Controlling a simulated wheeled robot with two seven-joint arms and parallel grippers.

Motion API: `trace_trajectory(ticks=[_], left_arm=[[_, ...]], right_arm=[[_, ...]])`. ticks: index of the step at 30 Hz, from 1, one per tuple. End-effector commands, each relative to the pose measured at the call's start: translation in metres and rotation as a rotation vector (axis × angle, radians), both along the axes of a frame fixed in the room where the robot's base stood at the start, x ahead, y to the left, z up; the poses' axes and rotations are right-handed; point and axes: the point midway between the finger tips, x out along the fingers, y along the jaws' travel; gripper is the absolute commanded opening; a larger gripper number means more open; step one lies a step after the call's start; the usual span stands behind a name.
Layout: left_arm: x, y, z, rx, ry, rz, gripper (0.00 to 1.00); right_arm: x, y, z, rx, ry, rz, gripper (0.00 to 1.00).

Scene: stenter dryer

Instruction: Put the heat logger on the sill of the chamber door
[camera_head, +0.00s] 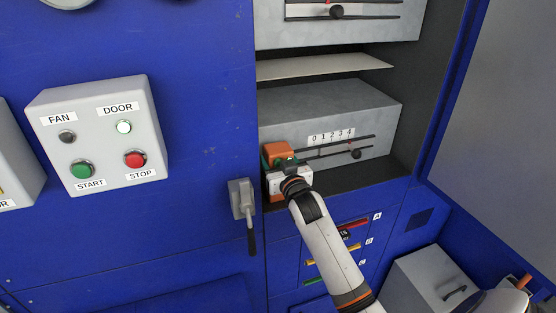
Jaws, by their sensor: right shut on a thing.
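My right gripper (282,166) reaches up from the lower right to the front left corner of the open chamber (340,178). It is shut on an orange block with a dark green part, which I take to be the heat logger (274,151). The gripper hides much of this block. The block is at the sill of the chamber door, along the opening's lower edge (375,186). I cannot tell whether it touches the sill. My left gripper is out of view.
Grey boxes with sliders fill the chamber; the lower one (375,112) has a 0 to 4 scale. A door handle (243,203) is just left of the opening. The open door (505,120) stands at right. A button box (98,135) shows a lit DOOR lamp (124,127).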

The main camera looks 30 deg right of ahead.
Motion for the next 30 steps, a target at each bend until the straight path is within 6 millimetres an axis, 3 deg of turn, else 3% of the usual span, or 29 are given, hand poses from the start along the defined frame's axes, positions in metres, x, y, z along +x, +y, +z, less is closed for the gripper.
trace_trajectory(ticks=[1, 4, 16, 30], left_arm=[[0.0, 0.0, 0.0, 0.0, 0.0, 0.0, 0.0], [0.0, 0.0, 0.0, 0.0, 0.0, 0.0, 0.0], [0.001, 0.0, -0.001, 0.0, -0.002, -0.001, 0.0], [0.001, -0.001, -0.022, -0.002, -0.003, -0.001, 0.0]], right_arm=[[0.0, 0.0, -0.001, 0.0, 0.001, 0.0, 0.68], [0.0, 0.0, -0.001, 0.0, 0.001, 0.0, 0.85], [-0.005, 0.001, 0.0, 0.0, 0.002, 0.0, 0.85], [-0.093, 0.022, -0.001, -0.001, 0.002, 0.0, 0.85]])
